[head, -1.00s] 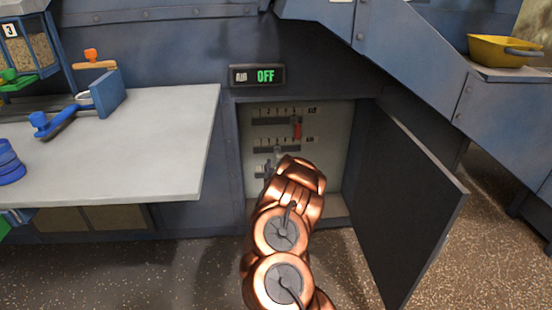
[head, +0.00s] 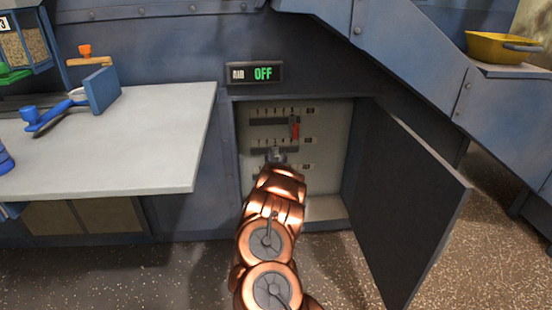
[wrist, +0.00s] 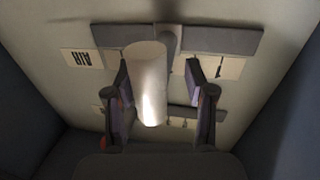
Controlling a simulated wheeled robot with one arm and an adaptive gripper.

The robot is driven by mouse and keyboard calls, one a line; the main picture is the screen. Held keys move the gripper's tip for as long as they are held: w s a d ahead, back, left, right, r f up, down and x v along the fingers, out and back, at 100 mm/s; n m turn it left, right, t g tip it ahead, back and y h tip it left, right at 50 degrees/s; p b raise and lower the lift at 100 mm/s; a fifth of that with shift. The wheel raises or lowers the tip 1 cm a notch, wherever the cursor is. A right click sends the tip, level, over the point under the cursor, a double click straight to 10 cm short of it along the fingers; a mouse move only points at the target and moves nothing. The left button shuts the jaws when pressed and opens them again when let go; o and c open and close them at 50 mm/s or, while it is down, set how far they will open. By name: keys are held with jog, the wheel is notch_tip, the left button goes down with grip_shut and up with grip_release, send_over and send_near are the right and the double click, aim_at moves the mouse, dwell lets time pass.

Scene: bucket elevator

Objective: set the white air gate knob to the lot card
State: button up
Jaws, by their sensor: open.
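The white air gate knob (wrist: 150,85) is a white cylinder on a grey slotted bar (wrist: 220,40) in the wrist view. In that upside-down view, a label reading AIR (wrist: 82,58) is beside the bar. My gripper (wrist: 158,80) is open, with one dark finger on each side of the knob. The knob is closer to the left finger; contact cannot be told. In the head view my gripper (head: 277,155) reaches the middle slot of the open cabinet (head: 325,207) and hides the knob. I cannot make out a lot card.
A red knob (head: 294,127) sits at the right of the upper slot. The dark cabinet door (head: 412,205) stands open at right. A white-topped table (head: 150,150) with blue items is at left.

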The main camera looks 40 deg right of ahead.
jog(key=shift+c, duration=0.3)
grip_shut()
dwell(0.4)
